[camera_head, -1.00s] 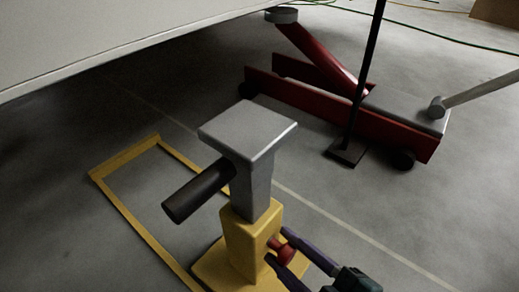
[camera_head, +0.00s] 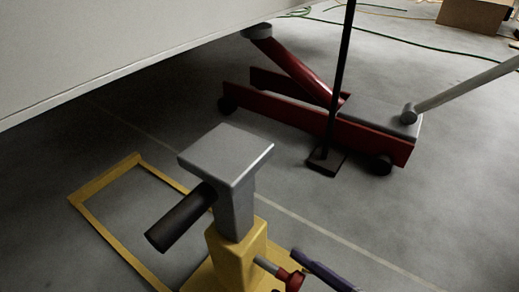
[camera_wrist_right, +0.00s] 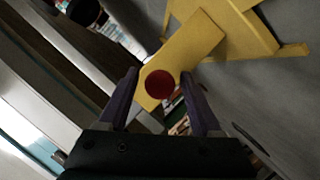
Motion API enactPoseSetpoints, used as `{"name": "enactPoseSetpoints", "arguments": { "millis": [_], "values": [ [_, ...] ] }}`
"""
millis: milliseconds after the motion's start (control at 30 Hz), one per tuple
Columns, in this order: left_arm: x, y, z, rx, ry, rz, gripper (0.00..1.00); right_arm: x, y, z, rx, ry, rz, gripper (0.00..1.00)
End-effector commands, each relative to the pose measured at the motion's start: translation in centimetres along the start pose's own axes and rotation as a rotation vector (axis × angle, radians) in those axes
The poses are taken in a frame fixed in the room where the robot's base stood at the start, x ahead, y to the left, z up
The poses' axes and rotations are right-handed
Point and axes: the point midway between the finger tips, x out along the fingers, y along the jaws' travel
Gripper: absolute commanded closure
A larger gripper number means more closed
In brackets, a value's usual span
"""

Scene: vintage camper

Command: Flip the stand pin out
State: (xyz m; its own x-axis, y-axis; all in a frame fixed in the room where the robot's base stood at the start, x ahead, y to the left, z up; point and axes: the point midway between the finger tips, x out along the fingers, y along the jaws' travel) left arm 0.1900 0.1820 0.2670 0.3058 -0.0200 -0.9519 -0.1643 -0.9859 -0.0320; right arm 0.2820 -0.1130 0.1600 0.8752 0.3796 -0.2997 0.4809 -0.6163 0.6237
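The yellow jack stand (camera_head: 237,255) stands on the floor with a grey square top plate on its post (camera_head: 226,155). Its pin, a grey shaft (camera_head: 267,265) with a red knob (camera_head: 291,279), sticks out of the yellow body toward the lower right. In the right wrist view the round red knob (camera_wrist_right: 160,84) faces me, with the yellow body behind it. My right gripper (camera_wrist_right: 158,76) has its purple fingers on either side of the knob, with gaps visible on both sides. In the head view one finger shows beside the knob; the rest is cut off. My left gripper is not in view.
A black handle (camera_head: 180,218) juts left from the post. A yellow frame (camera_head: 107,177) lies on the floor at left. A red floor jack (camera_head: 310,117) stands behind, near a black upright bar (camera_head: 340,85). The white camper side (camera_head: 100,45) overhangs at upper left.

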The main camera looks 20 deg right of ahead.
Motion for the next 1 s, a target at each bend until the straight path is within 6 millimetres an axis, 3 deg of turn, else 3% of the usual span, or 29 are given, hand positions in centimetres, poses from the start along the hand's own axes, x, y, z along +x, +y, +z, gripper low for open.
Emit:
{"name": "enactPoseSetpoints", "arguments": {
  "millis": [367, 733, 1000],
  "values": [
    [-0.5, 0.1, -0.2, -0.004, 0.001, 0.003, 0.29, -0.7, 0.1, -0.1, 0.0, -0.001, -0.001, 0.29],
    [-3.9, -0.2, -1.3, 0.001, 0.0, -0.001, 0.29, -7.7, 0.2, -0.2, 0.0, -0.004, -0.003, 0.29],
    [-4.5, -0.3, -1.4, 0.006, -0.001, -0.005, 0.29, -9.9, 0.1, 0.0, -0.001, -0.001, -0.001, 0.29]
  ]
}}
